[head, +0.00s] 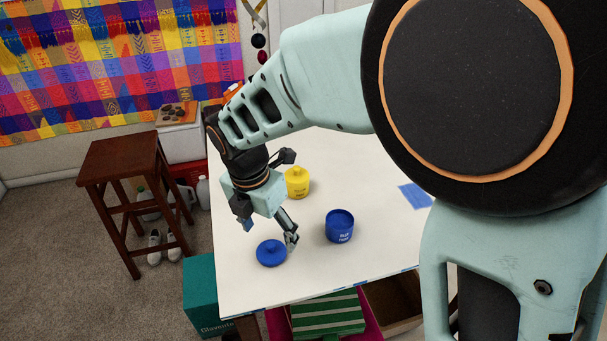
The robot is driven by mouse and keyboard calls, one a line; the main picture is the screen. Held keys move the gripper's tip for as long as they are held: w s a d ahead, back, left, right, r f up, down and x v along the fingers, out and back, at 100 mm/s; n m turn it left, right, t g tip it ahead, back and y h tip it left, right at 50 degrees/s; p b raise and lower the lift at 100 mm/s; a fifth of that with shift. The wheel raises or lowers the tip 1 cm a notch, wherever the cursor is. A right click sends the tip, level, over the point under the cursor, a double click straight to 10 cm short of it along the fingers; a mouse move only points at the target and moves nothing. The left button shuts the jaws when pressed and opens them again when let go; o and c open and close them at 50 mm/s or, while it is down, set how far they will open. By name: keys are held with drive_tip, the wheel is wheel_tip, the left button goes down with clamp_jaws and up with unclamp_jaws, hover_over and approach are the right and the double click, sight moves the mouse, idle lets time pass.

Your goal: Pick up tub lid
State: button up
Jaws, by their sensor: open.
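A round blue tub lid (270,253) with a small knob lies on the white table (249,288) near its front left. A blue tub (339,228) with pale lettering stands upright and uncovered to the right of the lid. A yellow tub (298,183) with a knobbed lid stands farther back, close behind my gripper. My gripper (268,230) is open and reaches down over the table. One finger ends just right of the lid, near its edge; I cannot tell whether it touches. The other finger is partly hidden behind the gripper body.
A blue rectangle (416,195) lies on the table at the right. A brown stool (120,160) stands left of the table. A teal box (203,294) and a green striped item (327,314) sit below the table's front edge. Bare tabletop lies right of the blue tub.

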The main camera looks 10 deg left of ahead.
sight(270, 245)
drive_tip(key=shift+w+a+f+p, duration=0.1)
drive_tip(key=shift+w+f+p, duration=0.1)
drive_tip(key=shift+f, duration=0.85)
drive_tip(key=shift+w+a+f+p, duration=0.1)
drive_tip(key=shift+w+f, duration=0.1)
drive_tip(key=shift+f, duration=0.9)
drive_tip(key=shift+w+f+p, duration=0.1)
drive_tip(key=shift+w+f, duration=0.1)
drive_tip(key=shift+f, duration=0.85)
drive_tip(key=c, duration=0.9)
